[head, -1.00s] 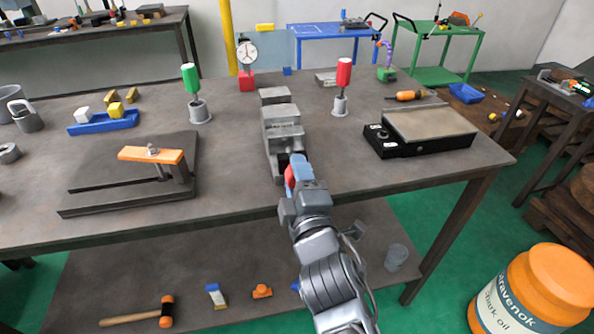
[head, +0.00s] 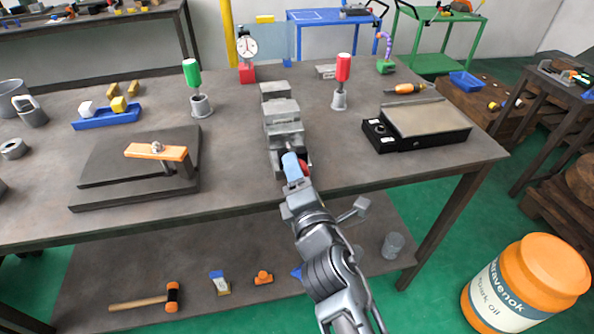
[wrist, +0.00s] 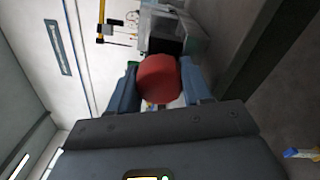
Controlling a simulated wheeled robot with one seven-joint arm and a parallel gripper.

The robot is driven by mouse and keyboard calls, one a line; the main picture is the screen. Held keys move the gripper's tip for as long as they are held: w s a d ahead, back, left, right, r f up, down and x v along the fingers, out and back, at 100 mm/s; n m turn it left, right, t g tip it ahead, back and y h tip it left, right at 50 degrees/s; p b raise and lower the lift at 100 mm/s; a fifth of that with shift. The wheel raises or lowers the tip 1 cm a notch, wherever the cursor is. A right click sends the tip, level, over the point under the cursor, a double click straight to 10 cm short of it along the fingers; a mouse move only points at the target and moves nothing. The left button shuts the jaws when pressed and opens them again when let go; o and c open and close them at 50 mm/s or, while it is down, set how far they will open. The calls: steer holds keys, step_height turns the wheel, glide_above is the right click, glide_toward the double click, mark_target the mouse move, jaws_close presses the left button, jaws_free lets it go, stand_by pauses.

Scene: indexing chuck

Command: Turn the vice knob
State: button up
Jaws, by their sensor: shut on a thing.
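The grey vice (head: 284,126) stands on the bench near its front edge, in the middle of the head view. Its red knob (head: 304,168) is at the vice's near end, mostly hidden behind my gripper. In the wrist view the round red knob (wrist: 159,79) sits between my two blue-grey fingers, with the grey vice body (wrist: 180,36) behind it. My gripper (head: 293,166) is shut on the knob. It also shows in the wrist view (wrist: 160,88), one finger on each side of the knob.
On the bench are an orange clamp (head: 157,152) on a dark plate at left, a black box with a flat plate (head: 428,118) at right, and green (head: 191,73) and red-handled (head: 343,68) tools in holders behind. An orange drum (head: 527,285) stands on the floor at right.

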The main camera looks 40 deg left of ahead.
steer(key=shift+f, duration=0.1)
steer(key=o, duration=1)
steer(key=shift+o, duration=0.2)
